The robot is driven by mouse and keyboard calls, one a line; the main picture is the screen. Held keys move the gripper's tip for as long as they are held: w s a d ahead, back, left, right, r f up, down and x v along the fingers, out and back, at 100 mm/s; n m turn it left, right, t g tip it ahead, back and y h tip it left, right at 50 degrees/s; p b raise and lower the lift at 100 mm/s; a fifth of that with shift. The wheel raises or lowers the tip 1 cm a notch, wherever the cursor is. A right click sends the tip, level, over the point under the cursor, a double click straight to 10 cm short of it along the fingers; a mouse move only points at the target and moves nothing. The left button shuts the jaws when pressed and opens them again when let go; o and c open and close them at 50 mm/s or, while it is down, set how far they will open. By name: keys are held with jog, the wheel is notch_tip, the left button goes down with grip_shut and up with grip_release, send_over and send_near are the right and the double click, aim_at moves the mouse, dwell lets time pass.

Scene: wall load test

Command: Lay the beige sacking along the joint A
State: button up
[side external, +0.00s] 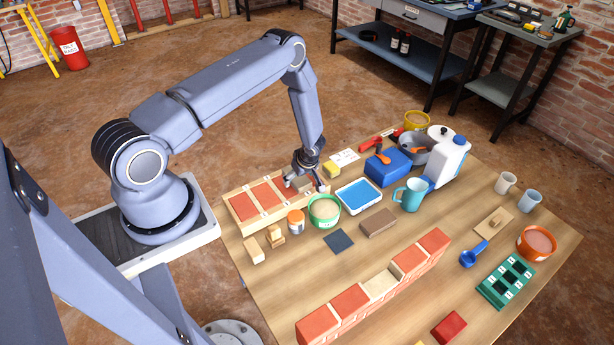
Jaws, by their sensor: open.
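My gripper (306,185) points down over the right end of a wooden tray (246,232) that holds red bricks with pale strips between them. It is open. A small brown-beige piece (303,181) shows at the fingers; I cannot tell whether it is sacking or whether the fingers touch it. A low brick wall (345,312) stands at the front of the table, with a pale beige piece (380,284) between its red top bricks. I cannot tell whether this is cloth or a block. Small white labels show on the tray, but no letter A is readable.
Close to the tray are an orange-lidded jar (296,222), a green bowl (325,211), a blue-filled tray (359,196) and beige blocks (254,250). A brown block (378,222) and dark square (339,241) lie mid-table. A turquoise mug (410,195) stands right. The table before the wall is mostly bare.

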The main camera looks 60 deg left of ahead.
jog(key=v, duration=1.2)
jog(key=w+d+r+m+t+y, duration=0.1)
jog(key=w+r+t, duration=0.3)
jog(key=r, duration=0.7)
jog(key=w+d+r+m+t, duration=0.1)
jog(key=w+r+t, duration=0.1)
jog(key=w+r, duration=0.65)
jog(key=s+d+r+m+t+h, duration=0.1)
jog(key=d+r+m+t, duration=0.25)
jog(key=r, duration=0.75)
jog(key=s+d+r+m+t+h, duration=0.15)
jog(key=d+r, duration=0.25)
jog(key=r, duration=0.6)
jog(key=s+d+r+m+t+h, duration=0.2)
jog(key=s+d+r+m+h, duration=0.3)
jog(key=s+d+r+m, duration=0.45)
jog(key=s+a+f+m+g+y, duration=0.1)
jog(key=s+a+f+g, duration=0.1)
jog(key=s+f, duration=0.4)
jog(key=s+a+f+g+y, duration=0.1)
jog(key=s+f+g, duration=0.4)
jog(key=s, duration=0.9)
jog(key=shift+a+f+m, duration=0.35)
jog(key=shift+a+f, duration=0.1)
jog(key=shift+f, duration=0.25)
